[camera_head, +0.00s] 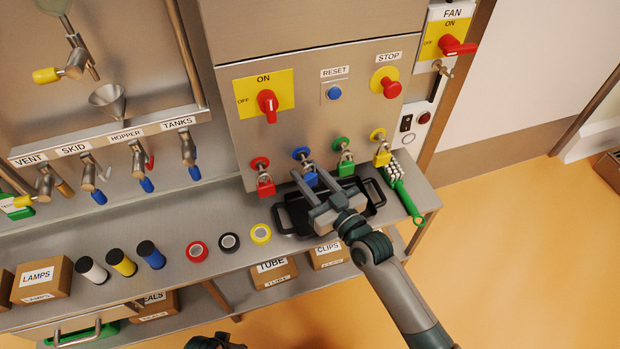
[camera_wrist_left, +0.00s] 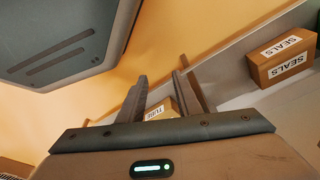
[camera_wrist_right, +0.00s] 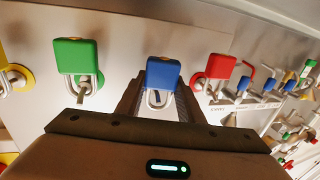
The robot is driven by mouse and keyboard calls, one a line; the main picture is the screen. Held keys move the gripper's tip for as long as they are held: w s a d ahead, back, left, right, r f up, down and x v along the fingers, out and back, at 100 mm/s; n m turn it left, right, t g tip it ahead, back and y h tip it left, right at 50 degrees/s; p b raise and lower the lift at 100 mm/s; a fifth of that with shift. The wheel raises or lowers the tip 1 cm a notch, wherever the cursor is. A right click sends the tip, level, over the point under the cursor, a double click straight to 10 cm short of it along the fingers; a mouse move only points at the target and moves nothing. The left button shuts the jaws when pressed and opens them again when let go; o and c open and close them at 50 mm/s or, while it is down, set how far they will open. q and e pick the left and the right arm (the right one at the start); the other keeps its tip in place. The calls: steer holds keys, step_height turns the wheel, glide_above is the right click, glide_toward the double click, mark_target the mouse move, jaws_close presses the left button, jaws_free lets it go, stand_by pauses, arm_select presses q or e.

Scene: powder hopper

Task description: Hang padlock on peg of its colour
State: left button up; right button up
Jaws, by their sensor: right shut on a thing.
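The blue padlock (camera_head: 311,179) is at the panel, below the blue-ringed peg (camera_head: 301,153). My right gripper (camera_head: 314,187) is shut on it. In the right wrist view the blue padlock (camera_wrist_right: 163,72) shows between the fingers (camera_wrist_right: 160,92). Its shackle is at the peg, but I cannot tell whether the peg passes through it. The red padlock (camera_head: 265,188), green padlock (camera_head: 346,169) and yellow padlock (camera_head: 383,159) hang at the red, green and yellow pegs. My left gripper (camera_wrist_left: 160,88) is open and empty in the left wrist view, away from the panel.
A black tray (camera_head: 284,221) lies on the bench under the pegs, below my right gripper. A green-handled brush (camera_head: 405,197) is to its right. Tape rolls (camera_head: 229,241) and cylinders (camera_head: 122,262) stand to the left. Red knobs (camera_head: 267,104) and a blue button (camera_head: 334,93) are above.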

steer(key=shift+w+a+f, duration=0.2)
steer(key=shift+w, duration=0.3)
steer(key=shift+w+f, duration=0.2)
arm_select(q)
steer(key=shift+v, duration=0.85)
steer(key=shift+w+d, duration=0.1)
arm_select(e)
steer(key=o, duration=1.2)
steer(key=shift+c, duration=0.2)
